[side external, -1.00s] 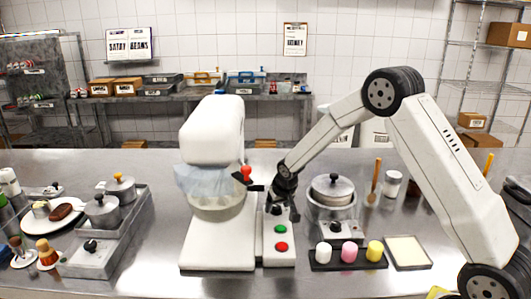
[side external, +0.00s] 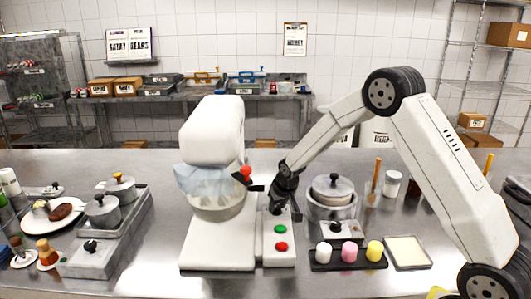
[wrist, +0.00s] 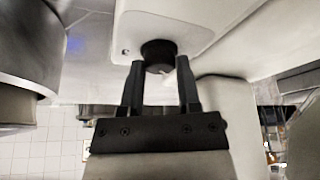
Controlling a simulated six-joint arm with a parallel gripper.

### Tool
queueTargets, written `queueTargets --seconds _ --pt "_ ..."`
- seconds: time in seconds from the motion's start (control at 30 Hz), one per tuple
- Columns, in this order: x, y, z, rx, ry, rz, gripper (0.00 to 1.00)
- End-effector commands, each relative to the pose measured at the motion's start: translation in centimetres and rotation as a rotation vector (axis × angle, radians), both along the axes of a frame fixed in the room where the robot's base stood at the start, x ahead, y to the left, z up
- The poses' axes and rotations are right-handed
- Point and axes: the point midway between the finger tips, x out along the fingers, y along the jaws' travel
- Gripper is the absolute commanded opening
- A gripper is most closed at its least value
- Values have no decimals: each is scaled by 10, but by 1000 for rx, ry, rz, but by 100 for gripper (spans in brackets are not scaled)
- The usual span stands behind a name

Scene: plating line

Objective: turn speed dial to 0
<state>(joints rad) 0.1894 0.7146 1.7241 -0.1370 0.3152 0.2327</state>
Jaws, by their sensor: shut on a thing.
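The speed dial is a black round knob (wrist: 158,52) on the pale control panel in the wrist view, with a small white mark near its lower edge. The dial sits between the two black fingers of my gripper (wrist: 160,72), which are shut on it. In the side view, my gripper (side external: 277,207) is at the upper part of the control box of the white mixer (side external: 212,130) and largely hides the dial. The green button (side external: 280,229) and red button (side external: 281,246) lie just below it. The dial's setting is not readable.
A red-knobbed lever (side external: 246,173) stands left of my gripper. A steel pot with a lid (side external: 332,188) is close on the right. A dark tray (side external: 316,266) with white, pink and yellow items lies in front of it.

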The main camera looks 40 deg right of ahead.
Motion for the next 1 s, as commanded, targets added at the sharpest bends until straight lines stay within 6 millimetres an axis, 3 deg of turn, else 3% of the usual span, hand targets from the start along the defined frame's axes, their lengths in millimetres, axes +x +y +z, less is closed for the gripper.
queueTargets --seconds 1.0 --pt "-2 -2 -1 2 5 286 0"
